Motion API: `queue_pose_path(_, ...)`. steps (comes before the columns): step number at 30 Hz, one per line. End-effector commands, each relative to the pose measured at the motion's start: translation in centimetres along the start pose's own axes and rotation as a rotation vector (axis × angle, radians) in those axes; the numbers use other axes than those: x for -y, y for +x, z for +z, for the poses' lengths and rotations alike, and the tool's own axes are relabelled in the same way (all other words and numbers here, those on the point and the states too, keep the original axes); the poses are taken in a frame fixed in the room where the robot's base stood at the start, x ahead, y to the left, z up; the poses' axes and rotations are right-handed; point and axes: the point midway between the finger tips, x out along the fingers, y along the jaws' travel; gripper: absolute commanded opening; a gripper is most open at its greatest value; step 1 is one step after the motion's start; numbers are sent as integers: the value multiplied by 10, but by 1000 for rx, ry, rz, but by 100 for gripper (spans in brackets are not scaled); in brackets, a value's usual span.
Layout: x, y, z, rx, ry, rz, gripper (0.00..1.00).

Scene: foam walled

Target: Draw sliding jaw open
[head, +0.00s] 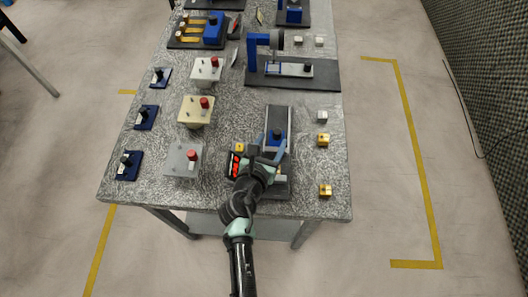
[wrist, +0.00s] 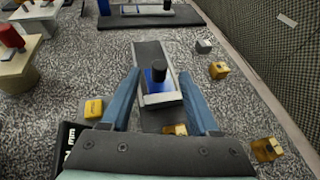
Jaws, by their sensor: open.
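The sliding jaw is a blue block with a black knob (head: 277,134) on a grey and dark rail fixture (head: 279,113) at the front right of the table. In the wrist view the blue jaw (wrist: 155,80) shows in the middle, with the rail running away beyond it. My gripper (head: 268,151) is open over the near end of the fixture. In the wrist view its two blue fingers (wrist: 160,79) appear on either side of the jaw, with clear space between. I cannot tell whether they are level with the knob. My gripper hides the fixture's near part.
Yellow blocks (head: 323,140) (head: 325,190) and a grey cube (head: 322,116) stand to the right. Another yellow block (wrist: 93,107) lies close left of my gripper. Stands with red knobs (head: 192,155) line the left. A blue clamp fixture (head: 262,45) stands farther back.

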Motion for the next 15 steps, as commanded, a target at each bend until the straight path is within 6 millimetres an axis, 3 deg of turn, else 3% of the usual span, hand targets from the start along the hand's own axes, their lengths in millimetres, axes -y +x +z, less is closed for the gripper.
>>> queue_pose_path(6,0,-41,0,-2,0,2,61)
queue_pose_path(15,0,-65,0,-1,0,1,61)
